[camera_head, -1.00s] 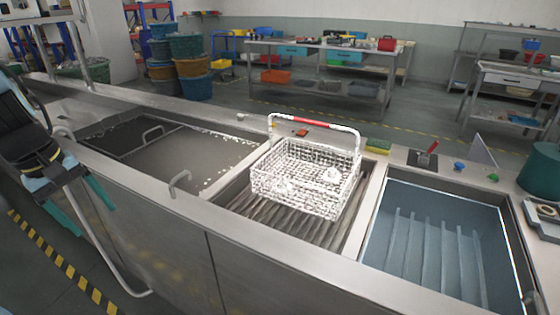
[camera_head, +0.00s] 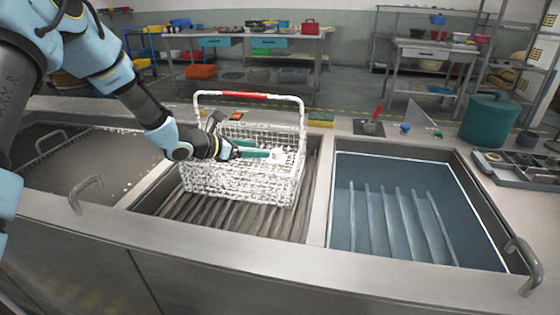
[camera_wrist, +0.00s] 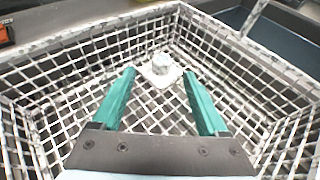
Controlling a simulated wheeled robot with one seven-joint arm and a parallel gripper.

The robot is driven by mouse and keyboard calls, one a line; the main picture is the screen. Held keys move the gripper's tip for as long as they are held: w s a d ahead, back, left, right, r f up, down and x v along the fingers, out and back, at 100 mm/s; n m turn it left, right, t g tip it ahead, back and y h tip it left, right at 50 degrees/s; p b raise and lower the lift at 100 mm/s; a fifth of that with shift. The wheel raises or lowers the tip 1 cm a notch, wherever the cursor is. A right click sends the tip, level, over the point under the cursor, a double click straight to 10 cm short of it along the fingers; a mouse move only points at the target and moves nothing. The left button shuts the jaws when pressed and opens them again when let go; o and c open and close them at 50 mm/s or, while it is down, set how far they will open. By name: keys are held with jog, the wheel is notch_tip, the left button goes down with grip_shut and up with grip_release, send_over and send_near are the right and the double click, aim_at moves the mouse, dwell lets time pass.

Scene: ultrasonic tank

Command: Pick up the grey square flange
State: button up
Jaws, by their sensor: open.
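The grey square flange (camera_wrist: 160,70) lies on the floor of the white wire basket (camera_wrist: 75,65), toward its far corner in the wrist view. It shows a flat square plate with a short round hub on top and looks pale. In the head view the flange (camera_head: 278,156) is a small pale shape just past the fingertips. My gripper (camera_wrist: 158,76) has its two green fingers spread, with the flange in line between and just beyond their tips and nothing held. In the head view my gripper (camera_head: 264,149) reaches into the basket (camera_head: 235,183) from the left.
The basket's raised handle with a red grip (camera_head: 246,95) arches over it. The basket stands on a ribbed rack (camera_head: 225,217) in the middle basin. A tank with blue-tinted liquid (camera_head: 390,215) is to the right, and a dark basin (camera_head: 85,170) to the left.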

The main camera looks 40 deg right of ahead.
aim_at(275, 151)
jog(key=x, duration=0.1)
jog(key=p+x, duration=0.1)
jog(key=x, duration=0.1)
jog(key=p+x, duration=0.1)
jog(key=x, duration=0.1)
jog(key=shift+s+d, duration=0.1)
jog(key=shift+s, duration=0.15)
jog(key=shift+d+f+p, duration=0.25)
jog(key=shift+d+p, duration=0.05)
jog(key=shift+d, duration=0.05)
grip_shut()
